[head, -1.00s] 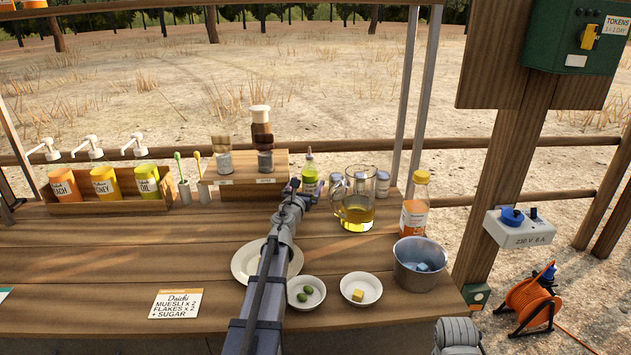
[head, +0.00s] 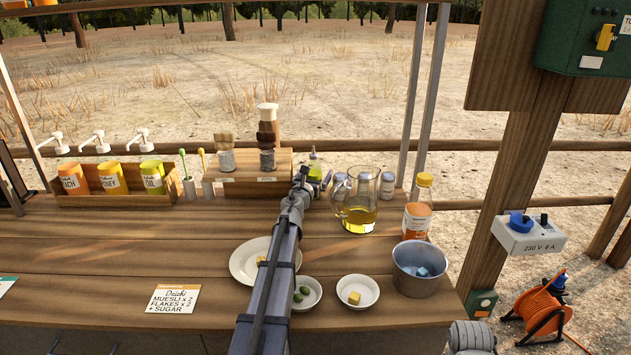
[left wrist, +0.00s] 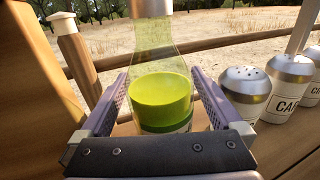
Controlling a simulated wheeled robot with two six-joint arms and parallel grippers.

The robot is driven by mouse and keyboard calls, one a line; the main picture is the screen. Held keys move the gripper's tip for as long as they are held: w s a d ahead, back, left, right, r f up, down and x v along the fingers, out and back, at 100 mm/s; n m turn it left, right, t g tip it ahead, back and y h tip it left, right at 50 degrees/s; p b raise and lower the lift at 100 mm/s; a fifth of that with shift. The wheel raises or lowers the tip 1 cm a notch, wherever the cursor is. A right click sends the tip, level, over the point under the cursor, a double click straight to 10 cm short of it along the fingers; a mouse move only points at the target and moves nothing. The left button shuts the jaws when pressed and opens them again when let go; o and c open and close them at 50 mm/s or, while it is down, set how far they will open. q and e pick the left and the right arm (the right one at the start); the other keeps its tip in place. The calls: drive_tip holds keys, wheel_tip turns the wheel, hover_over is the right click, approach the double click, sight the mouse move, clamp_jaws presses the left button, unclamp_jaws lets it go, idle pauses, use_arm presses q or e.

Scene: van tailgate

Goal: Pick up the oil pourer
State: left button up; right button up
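The oil pourer (head: 315,163) is a clear bottle with green-yellow oil. It stands upright at the back of the counter, partly hidden by my left arm in the head view. In the left wrist view the bottle (left wrist: 162,95) is between the two fingers of my left gripper (left wrist: 160,90). A finger is on each side, with a narrow gap seeming to show, so the gripper looks open around it. In the head view my left gripper (head: 308,180) is at the bottle's lower part.
Shakers (left wrist: 244,92) stand close to the right of the bottle. A glass jug (head: 360,205) is farther right. A plate (head: 243,270), small bowls (head: 357,291) and a metal pot (head: 420,268) are nearer.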

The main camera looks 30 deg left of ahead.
use_arm(q)
clamp_jaws()
idle(0.6)
